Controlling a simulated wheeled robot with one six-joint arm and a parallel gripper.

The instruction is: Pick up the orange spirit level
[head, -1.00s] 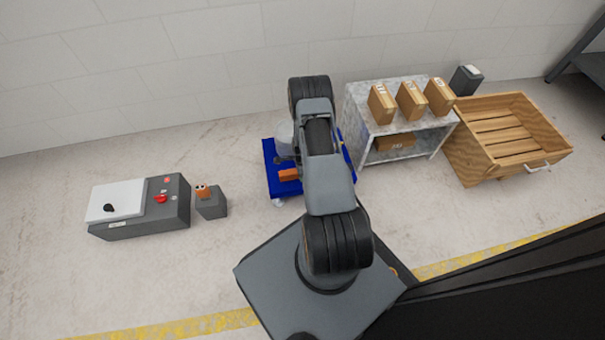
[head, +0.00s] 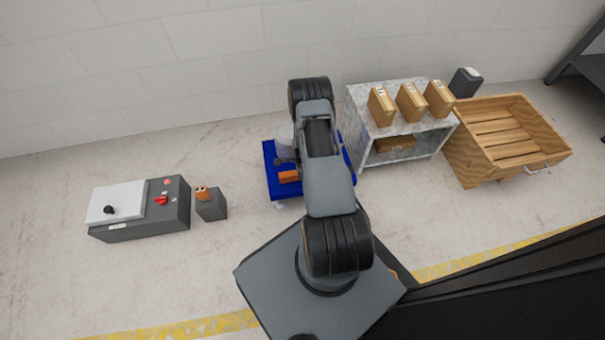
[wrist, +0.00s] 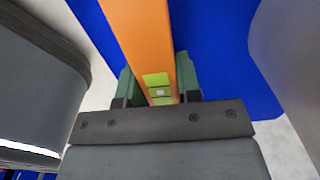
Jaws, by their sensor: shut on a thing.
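The orange spirit level (wrist: 145,40) runs up the middle of the wrist view, with yellow-green vial windows near my gripper. My gripper (wrist: 160,90) is shut on it, with one green-grey finger on each side. In the head view a short orange end of the level (head: 289,176) shows beside my arm, over the blue platform (head: 272,160). The rest of the level and my gripper are hidden there by the arm. I cannot tell whether the level touches the platform.
A grey control box (head: 140,207) and a small grey block with an orange item (head: 211,205) stand on the left. A shelf (head: 405,128) with cartons (head: 411,101) and a wooden crate (head: 508,140) stand on the right. The floor between is clear.

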